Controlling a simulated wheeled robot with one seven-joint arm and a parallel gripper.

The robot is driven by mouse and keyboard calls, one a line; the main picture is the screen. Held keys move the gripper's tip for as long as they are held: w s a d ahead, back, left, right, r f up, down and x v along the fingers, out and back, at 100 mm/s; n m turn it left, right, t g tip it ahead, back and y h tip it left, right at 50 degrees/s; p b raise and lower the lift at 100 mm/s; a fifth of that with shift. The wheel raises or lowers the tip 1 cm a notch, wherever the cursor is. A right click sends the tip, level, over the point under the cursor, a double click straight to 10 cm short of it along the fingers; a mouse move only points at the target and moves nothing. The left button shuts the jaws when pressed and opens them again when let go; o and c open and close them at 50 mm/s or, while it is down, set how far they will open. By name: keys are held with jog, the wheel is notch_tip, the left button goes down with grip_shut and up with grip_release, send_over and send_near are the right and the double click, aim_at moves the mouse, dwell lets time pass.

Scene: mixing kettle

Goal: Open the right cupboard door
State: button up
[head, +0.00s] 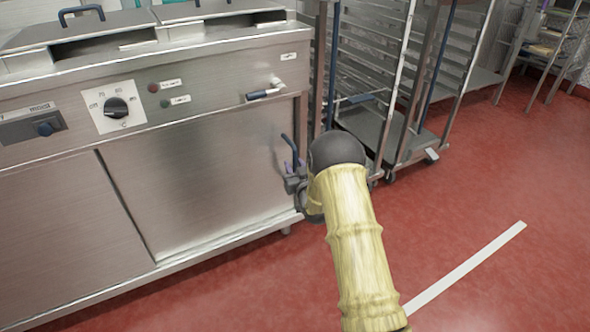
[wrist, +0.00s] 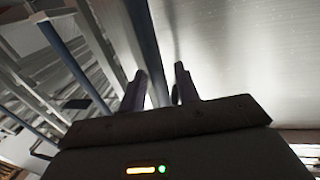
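The right cupboard door (head: 200,180) is a flat steel panel on the front of the steel unit, and it looks closed. My gripper (head: 292,170) is at the door's right edge, low on the unit, partly hidden by my arm. In the wrist view my gripper (wrist: 162,84) has its two fingers apart, with a gap between them. The bright steel front (wrist: 235,55) fills the right of that view, and its vertical edge runs down toward the gap. I cannot tell whether the fingers touch the door.
The control panel (head: 150,100) has a black knob, and a small lever (head: 264,92) sits above the right door. A wheeled rack (head: 385,110) stands close on the right of the unit. The red floor (head: 480,210) in front is clear.

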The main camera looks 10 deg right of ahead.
jog(key=shift+w, duration=0.1)
grip_shut()
jog(key=shift+a, duration=0.1)
